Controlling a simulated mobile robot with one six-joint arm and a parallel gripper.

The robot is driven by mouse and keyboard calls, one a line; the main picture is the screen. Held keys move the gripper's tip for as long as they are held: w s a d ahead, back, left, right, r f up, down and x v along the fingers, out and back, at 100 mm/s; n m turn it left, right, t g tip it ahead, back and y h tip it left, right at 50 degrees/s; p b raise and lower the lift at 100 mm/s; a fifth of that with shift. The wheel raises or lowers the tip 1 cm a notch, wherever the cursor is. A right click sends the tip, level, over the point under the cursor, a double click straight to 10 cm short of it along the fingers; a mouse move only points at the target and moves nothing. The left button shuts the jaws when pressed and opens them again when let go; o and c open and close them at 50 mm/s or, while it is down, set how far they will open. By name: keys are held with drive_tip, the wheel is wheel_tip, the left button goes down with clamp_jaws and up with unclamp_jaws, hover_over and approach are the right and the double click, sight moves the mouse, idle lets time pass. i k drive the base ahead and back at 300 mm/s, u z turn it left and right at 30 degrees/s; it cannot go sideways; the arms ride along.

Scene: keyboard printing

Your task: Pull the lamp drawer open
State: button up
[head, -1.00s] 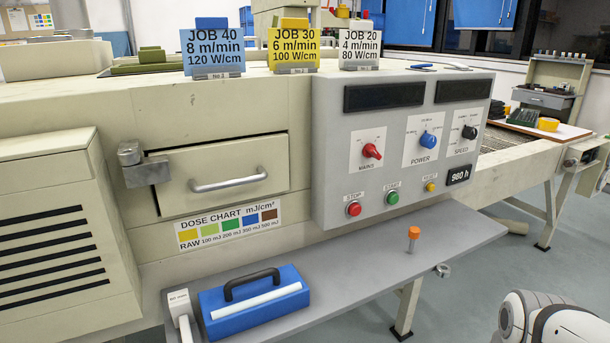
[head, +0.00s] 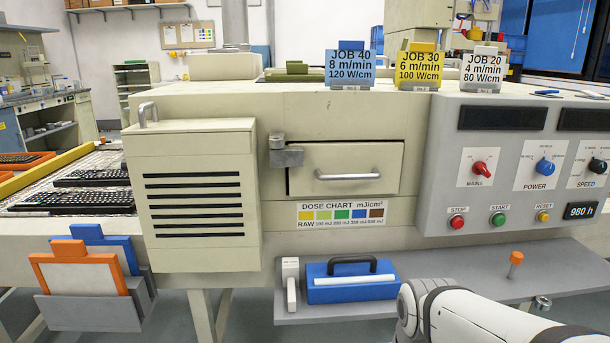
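The lamp drawer (head: 345,168) is a cream panel in the front of the cream machine, with a horizontal silver bar handle (head: 347,174). Its front sits in its frame with a dark gap along the left and lower edges; it looks closed. A grey metal latch (head: 286,152) sits at its upper left corner and overlaps its left edge. A white link of my arm shows at the lower right, below the control panel. My gripper is not in view.
A grey shelf (head: 425,290) juts out below the drawer, bearing a blue case (head: 340,290), a white handheld device (head: 291,285) and an orange-topped pin (head: 516,258). A louvred box (head: 195,200) protrudes left of the drawer. The control panel (head: 520,140) protrudes to its right.

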sight(371, 166)
drive_tip(key=z, duration=1.15)
drive_tip(key=k, duration=1.25)
drive_tip(key=u, duration=1.15)
drive_tip(key=i, duration=1)
drive_tip(key=u, duration=0.1)
